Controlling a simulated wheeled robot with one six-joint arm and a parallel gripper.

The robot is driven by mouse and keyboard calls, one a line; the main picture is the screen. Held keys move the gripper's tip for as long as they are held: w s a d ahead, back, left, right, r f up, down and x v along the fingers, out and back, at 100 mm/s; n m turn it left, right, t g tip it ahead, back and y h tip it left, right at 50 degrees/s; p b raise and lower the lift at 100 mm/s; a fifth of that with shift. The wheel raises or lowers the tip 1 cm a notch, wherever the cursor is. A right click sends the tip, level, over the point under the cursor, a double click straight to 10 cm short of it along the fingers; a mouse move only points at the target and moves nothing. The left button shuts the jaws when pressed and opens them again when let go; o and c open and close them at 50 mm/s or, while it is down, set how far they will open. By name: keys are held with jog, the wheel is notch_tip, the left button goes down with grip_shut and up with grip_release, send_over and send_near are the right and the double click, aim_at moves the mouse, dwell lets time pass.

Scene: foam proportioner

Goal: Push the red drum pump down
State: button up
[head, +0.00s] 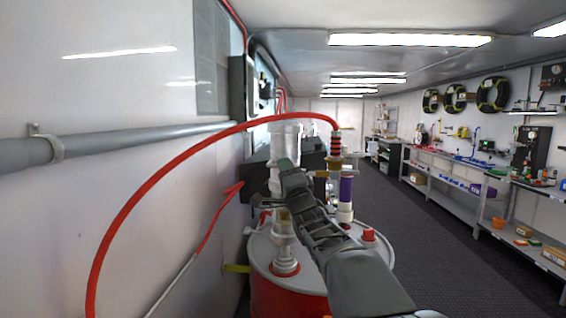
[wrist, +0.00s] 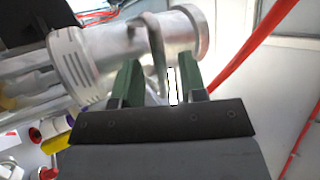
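A red drum (head: 290,298) with a grey-white lid (head: 262,258) stands at the bottom middle of the head view. A pale metal pump (head: 285,140) rises from the left part of its lid. My gripper (head: 290,172) is in front of the pump's upper part and hides some of it. In the wrist view, my gripper (wrist: 158,68) has its two green fingers apart. The silver pump body (wrist: 120,50) lies across the view just beyond the fingertips. A thin grey bar (wrist: 156,48) shows between the fingers; I cannot tell whether they touch it.
A red hose (head: 180,158) arches from the left to a fitting (head: 336,146) above a purple-banded tube (head: 346,190), right of my gripper. A wall with a grey pipe (head: 150,139) is close on the left. Open floor (head: 430,235) and shelving (head: 455,185) lie to the right.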

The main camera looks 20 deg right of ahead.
jog(key=shift+x, duration=1.15)
grip_shut()
